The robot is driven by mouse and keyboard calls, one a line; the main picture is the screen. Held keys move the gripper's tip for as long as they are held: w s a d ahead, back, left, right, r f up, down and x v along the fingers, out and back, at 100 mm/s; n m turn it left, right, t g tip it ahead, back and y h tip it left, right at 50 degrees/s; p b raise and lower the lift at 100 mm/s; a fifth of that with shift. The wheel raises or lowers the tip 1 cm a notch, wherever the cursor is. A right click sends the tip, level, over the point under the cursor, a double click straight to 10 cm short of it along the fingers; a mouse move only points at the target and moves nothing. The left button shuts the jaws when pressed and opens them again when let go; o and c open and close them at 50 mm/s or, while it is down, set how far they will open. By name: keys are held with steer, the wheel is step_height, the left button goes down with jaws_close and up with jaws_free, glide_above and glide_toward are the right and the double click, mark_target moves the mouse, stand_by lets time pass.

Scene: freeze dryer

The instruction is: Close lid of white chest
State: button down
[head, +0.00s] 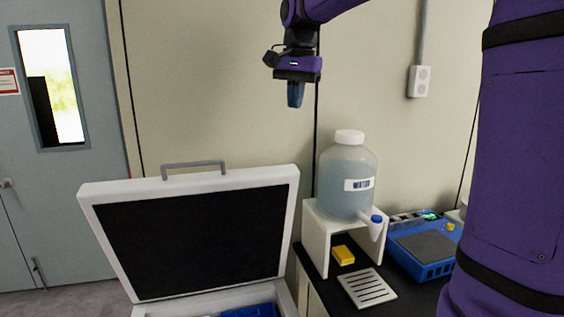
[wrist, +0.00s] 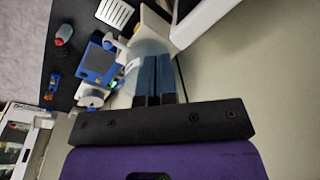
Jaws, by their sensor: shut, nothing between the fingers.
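The white chest (head: 174,311) is at the bottom of the head view, mostly cut off by the frame edge. Its lid (head: 289,210) stands open and upright, tilted back, with a dark inner panel facing me and a grey handle (head: 194,164) on its top edge. Something blue lies inside the chest. My gripper (head: 295,104) is shut and empty, in the air above and to the right of the lid, touching nothing. In the wrist view the shut fingers (wrist: 156,80) show, with a white edge at the top that may be the lid.
A water jug (head: 347,172) stands on a white stand (head: 316,236) right of the lid. A blue device (head: 425,250), a yellow block (head: 343,255) and a slotted white plate (head: 367,288) are on the black counter. A wall is behind; a door (head: 60,200) is at left.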

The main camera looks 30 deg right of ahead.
steer(key=w+d+f+m+g, duration=0.1)
steer(key=w+d+f+m, duration=0.15)
steer(key=w, duration=0.55)
steer(key=w+d+f+m+g, duration=0.2)
steer(key=w+f+m, duration=0.2)
steer(key=w, duration=0.4)
steer(key=w+d+f+m+g, duration=0.1)
steer(key=w+d+f+m, duration=0.25)
steer(key=w, duration=0.45)
steer(key=shift+s+a+f, duration=0.3)
steer(key=shift+s+f, duration=0.7)
steer(key=shift+f, duration=0.85)
steer(key=shift+s+a+f, duration=0.35)
steer(key=shift+s+f, duration=0.65)
steer(key=shift+f, duration=0.8)
steer(key=shift+s+a+f, duration=0.3)
steer(key=shift+s+f, duration=0.7)
steer(key=shift+f, duration=0.85)
